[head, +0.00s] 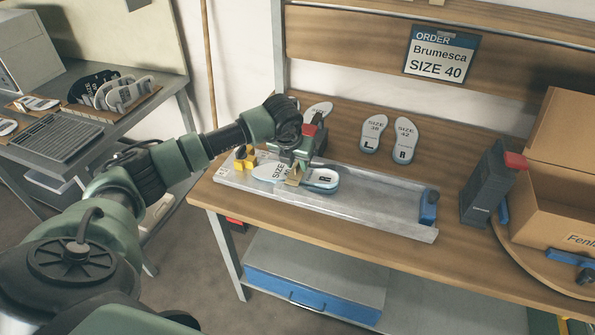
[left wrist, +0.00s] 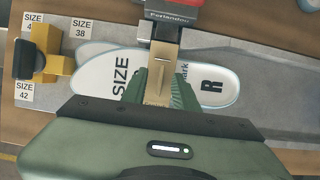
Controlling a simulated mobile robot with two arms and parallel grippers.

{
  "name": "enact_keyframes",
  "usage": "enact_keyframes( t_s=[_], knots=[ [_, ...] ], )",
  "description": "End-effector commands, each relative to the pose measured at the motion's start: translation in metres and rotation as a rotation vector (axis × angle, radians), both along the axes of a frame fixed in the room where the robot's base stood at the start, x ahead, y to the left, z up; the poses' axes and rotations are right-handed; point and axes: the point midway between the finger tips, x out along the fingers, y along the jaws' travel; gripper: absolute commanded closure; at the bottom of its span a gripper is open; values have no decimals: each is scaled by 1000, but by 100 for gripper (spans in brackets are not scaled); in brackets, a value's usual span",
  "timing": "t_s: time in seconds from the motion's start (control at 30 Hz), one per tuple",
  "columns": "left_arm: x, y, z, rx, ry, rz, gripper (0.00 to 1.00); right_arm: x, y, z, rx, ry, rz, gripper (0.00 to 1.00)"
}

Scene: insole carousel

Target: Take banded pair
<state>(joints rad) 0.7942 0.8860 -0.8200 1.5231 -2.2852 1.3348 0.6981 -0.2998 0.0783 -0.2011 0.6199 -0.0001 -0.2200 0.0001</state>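The insole pair (head: 323,180), white with blue-grey edges and printed with SIZE, lies flat on the metal tray (head: 385,205) on the bench. In the left wrist view the pair (left wrist: 218,85) shows SIZE and a black R. A tan band-like strip (left wrist: 162,68) crosses its middle, below a red-and-black device (left wrist: 175,12). My left gripper (head: 294,178) is at the middle of the pair. In the left wrist view its green fingers (left wrist: 160,92) stand apart on either side of the strip; whether they press on the pair is hidden. My right gripper is not in view.
An order card (head: 440,54) reads Brumesca SIZE 40. A dark red-topped device (head: 489,185) and an open cardboard box (head: 570,170) stand at right. A yellow block (head: 245,158) is at the tray's left end.

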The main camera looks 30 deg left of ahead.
Motion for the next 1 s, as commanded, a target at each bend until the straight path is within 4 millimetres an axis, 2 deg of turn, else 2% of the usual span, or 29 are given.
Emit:
enact_keyframes(
  t_s=[0.2,0.23,0.33,1.0],
  knots=[
    [1,0,-2,0,0,-1,71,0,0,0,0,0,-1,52],
    [1,0,-2,0,0,-1,74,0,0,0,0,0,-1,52],
    [0,0,-2,-1,0,-1,100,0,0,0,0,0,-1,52],
    [0,0,-2,-1,0,-1,100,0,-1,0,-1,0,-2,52]
  ],
)
